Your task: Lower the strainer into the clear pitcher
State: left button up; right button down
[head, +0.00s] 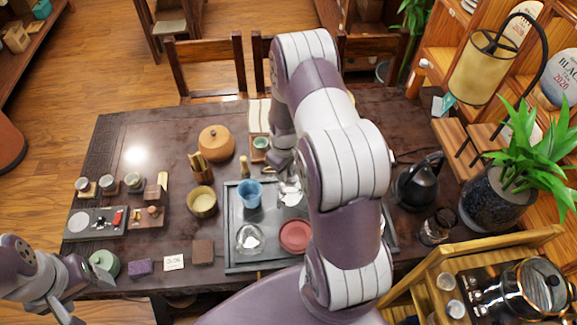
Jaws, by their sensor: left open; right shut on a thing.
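My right arm crosses the middle of the head view and hides part of the tray. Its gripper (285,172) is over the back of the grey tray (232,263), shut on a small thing. A shiny, pale thing (290,192) shows just below the fingers. It is too small and partly hidden to tell whether it is the strainer, the clear pitcher or both. A clear glass vessel (249,239) stands at the tray's front left, apart from the gripper. My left gripper (68,297) is open and empty at the lower left, near a green lidded pot (104,263).
On the tray are a blue cup (249,194) and a red round piece (295,235). A yellowish bowl (202,201) and a round wooden box (216,143) stand to its left. A black kettle (419,182) stands right of my arm. The table's back left is clear.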

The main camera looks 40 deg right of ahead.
jog(key=f+b, duration=0.1)
jog(key=f, duration=0.1)
jog(key=f+b, duration=0.2)
jog(key=f, duration=0.1)
jog(key=shift+d+f+b, duration=0.25)
jog(key=shift+f+b, duration=0.05)
jog(key=shift+b, duration=0.1)
jog(key=shift+a+f+b, duration=0.1)
jog(key=shift+f+b, duration=0.3)
jog(key=shift+f, duration=0.15)
jog(key=shift+w, duration=0.1)
jog(key=shift+c, duration=2.3)
grip_release()
